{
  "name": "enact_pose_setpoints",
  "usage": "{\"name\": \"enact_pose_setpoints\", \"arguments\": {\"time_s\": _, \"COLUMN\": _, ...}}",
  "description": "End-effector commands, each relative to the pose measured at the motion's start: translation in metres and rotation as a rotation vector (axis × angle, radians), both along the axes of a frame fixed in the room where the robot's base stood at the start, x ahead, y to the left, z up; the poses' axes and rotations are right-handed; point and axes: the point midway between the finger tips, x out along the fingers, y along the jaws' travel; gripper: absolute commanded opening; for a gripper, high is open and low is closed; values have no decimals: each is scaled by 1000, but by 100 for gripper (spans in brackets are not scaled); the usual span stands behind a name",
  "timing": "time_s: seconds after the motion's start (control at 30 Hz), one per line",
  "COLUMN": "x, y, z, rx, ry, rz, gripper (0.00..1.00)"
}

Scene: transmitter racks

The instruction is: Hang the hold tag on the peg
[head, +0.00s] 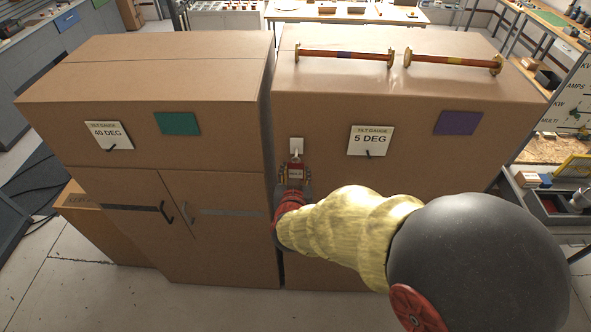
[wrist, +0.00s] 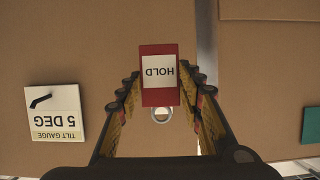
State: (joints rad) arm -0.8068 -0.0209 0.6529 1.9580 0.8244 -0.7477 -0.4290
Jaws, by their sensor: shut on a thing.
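The hold tag (wrist: 159,97) is red with a white HOLD label, and it appears upside down in the wrist view. A metal ring sits at one end of it. My gripper (wrist: 166,82) is shut on the tag's sides. In the head view, the tag (head: 295,171) and my gripper (head: 295,178) are in front of the right cabinet's left edge. A small white plate (head: 296,144), apparently the peg's mount, is just above the tag. The peg itself is too small to make out, and I cannot tell whether the ring touches it.
The right cardboard-brown cabinet (head: 400,120) carries a 5 DEG tilt gauge (head: 370,140) and a purple square (head: 457,123). The left cabinet (head: 130,185) has a 40 DEG gauge (head: 108,135) and a green square (head: 178,123). Two rods with end discs (head: 345,54) lie on top of the right cabinet.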

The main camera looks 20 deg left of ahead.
Motion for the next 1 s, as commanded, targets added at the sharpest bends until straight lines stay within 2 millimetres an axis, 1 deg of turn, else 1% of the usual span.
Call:
{"name": "enact_pose_setpoints", "arguments": {"time_s": 0.7, "x": -25, "y": -6, "z": 1, "rx": -1, "ry": 0, "rz": 1, "gripper": 13}}
{"name": "enact_pose_setpoints", "arguments": {"time_s": 1.0, "x": -31, "y": -7, "z": 1, "rx": 0, "ry": 0, "rz": 0, "gripper": 13}}
